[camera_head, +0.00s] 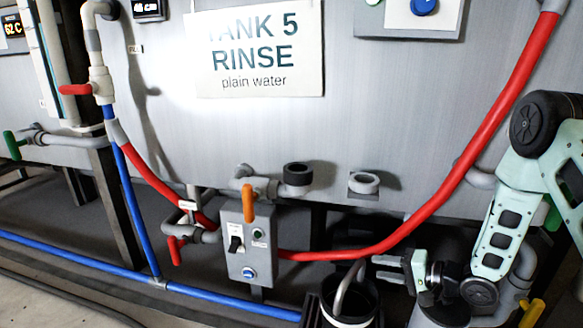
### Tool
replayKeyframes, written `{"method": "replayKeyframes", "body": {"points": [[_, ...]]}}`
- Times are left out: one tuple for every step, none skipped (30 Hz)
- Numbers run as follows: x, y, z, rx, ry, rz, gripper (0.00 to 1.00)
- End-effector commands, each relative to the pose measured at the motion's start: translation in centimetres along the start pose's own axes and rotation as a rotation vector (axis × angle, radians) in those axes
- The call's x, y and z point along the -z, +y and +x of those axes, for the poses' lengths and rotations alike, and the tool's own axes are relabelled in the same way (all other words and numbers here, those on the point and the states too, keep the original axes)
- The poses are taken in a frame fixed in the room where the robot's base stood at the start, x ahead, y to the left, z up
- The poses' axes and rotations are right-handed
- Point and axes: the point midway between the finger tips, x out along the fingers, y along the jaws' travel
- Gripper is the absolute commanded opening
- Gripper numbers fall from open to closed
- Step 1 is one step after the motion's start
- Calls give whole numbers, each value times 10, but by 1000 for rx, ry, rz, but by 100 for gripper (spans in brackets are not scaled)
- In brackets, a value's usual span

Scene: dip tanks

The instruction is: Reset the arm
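My arm (500,225) comes in from the right edge, folded, in pale green and black. My gripper (388,269) is at the lower right of the centre and points left. Its two grey fingers are apart with nothing seen between them. The red hose (440,215) passes just left of and above the fingertips; I cannot tell whether they touch it. A dark bucket (350,305) with a bent grey pipe in it stands just left of and below my gripper.
The grey tank wall with the "TANK 5 RINSE" sign (258,55) fills the back. A control box (247,245) with an orange-handled valve above stands left of the bucket. Red-handled valves (75,89), a green-handled valve (12,145) and blue pipes (80,255) are at left.

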Motion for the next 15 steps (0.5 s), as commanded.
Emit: {"method": "replayKeyframes", "body": {"points": [[10, -10, -2, -66, 32, -81, 39], [16, -13, -4, -118, 52, -134, 39], [24, -17, -9, -194, 79, -204, 39], [30, -21, -13, -252, 97, -256, 39], [34, -25, -18, -311, 113, -303, 39], [39, -30, -27, -390, 127, -360, 39], [42, -34, -34, -447, 135, -399, 39], [44, -38, -42, -504, 139, -436, 39], [45, -44, -53, -577, 141, -478, 39], [44, -48, -62, -631, 138, -506, 39], [43, -53, -71, -684, 132, -530, 39], [39, -59, -84, -750, 117, -557, 39], [35, -64, -93, -797, 104, -574, 39], [30, -68, -103, -841, 86, -587, 39], [22, -73, -115, -894, 58, -601, 39]]}}
